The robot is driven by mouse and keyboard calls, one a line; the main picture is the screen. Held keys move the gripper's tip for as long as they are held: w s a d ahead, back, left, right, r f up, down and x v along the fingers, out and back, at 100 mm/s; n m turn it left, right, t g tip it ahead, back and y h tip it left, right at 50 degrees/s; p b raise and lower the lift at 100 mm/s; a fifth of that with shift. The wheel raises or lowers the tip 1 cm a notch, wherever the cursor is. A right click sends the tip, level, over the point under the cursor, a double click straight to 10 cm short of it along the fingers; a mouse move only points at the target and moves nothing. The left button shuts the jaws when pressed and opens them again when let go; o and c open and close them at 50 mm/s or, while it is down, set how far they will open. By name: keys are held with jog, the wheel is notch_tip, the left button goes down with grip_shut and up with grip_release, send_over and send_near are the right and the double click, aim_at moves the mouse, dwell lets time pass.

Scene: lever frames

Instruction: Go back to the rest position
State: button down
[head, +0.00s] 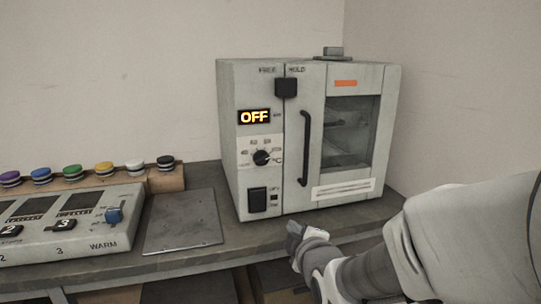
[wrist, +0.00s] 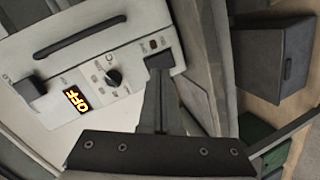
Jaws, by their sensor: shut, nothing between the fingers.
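My gripper (head: 297,232) is low in front of the grey oven (head: 305,85), near the front edge of the bench and below the oven's control side. It is shut and empty. In the wrist view the gripper's fingers (wrist: 160,100) point up toward the oven front, and its dark bar crosses the bottom. The tips look apart from the oven in the head view. The oven door is shut, and its display (head: 254,116) reads OFF. The black rocker switch (head: 257,200) shows low on the panel, and it also shows above the fingertips in the wrist view (wrist: 160,61).
A grey bench (head: 255,236) carries the oven. A flat dark plate (head: 182,221) lies left of it. A control box (head: 85,235) with switches and a blue lever stands farther left, with coloured knobs (head: 104,168) behind. A wall rises close behind and to the right.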

jog(key=s+d+r+m+g+h+p, duration=0.15)
jog(key=s+d+m+g, duration=0.35)
jog(key=s+m, duration=0.5)
jog(key=s+d+r+m+g+h, duration=0.15)
jog(key=s+d+m+g, duration=0.35)
jog(key=s, duration=0.9)
notch_tip(320, 180, up, 21)
jog(key=a+t+p, duration=0.1)
jog(key=p, duration=1.9)
jog(key=shift+p, duration=0.35)
